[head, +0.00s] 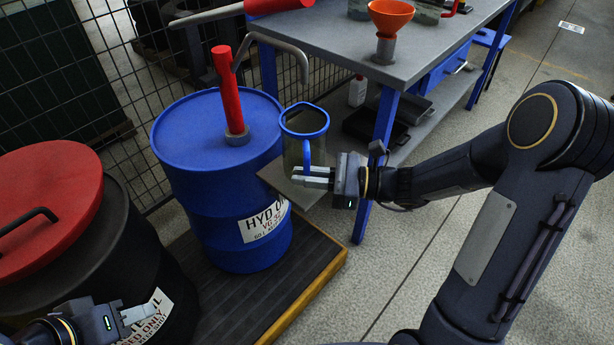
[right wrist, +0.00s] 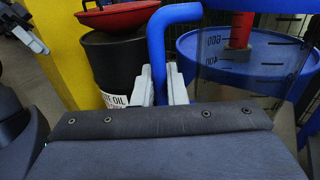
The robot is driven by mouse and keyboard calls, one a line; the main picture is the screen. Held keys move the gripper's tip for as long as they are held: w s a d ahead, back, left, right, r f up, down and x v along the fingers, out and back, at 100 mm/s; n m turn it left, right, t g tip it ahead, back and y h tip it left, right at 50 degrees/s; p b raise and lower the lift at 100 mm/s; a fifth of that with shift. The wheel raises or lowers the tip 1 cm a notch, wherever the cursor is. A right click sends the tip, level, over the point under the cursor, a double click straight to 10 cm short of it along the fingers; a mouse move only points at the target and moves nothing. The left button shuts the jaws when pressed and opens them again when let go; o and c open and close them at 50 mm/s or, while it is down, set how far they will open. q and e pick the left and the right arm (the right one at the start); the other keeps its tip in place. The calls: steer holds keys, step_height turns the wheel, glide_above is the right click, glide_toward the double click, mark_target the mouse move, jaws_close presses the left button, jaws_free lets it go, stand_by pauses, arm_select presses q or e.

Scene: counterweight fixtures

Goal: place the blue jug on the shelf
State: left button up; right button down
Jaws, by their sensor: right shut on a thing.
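The blue jug (head: 303,121) is a clear measuring jug with a blue rim and blue handle. It is upright beside the blue drum in the head view. My right gripper (head: 305,177) is shut on its handle, which stands between the fingers in the right wrist view (right wrist: 164,65). The jug's clear wall with scale marks (right wrist: 255,62) is at the right there. A small grey plate, seemingly the shelf (head: 275,176), lies just below the jug; I cannot tell whether they touch. My left gripper (head: 138,314) is at the lower left, apart from the jug; its opening is unclear.
The blue drum (head: 195,190) with a red hand pump (head: 231,95) stands on a dark pallet (head: 235,295). A black drum with a red lid (head: 45,205) is at the left. A grey workbench (head: 420,45) with an orange funnel (head: 391,17) stands behind. Floor at the right is open.

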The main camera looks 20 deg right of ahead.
steer(key=shift+f, duration=0.15)
steer(key=c, duration=1.5)
jaws_free()
steer(key=shift+o, duration=0.2)
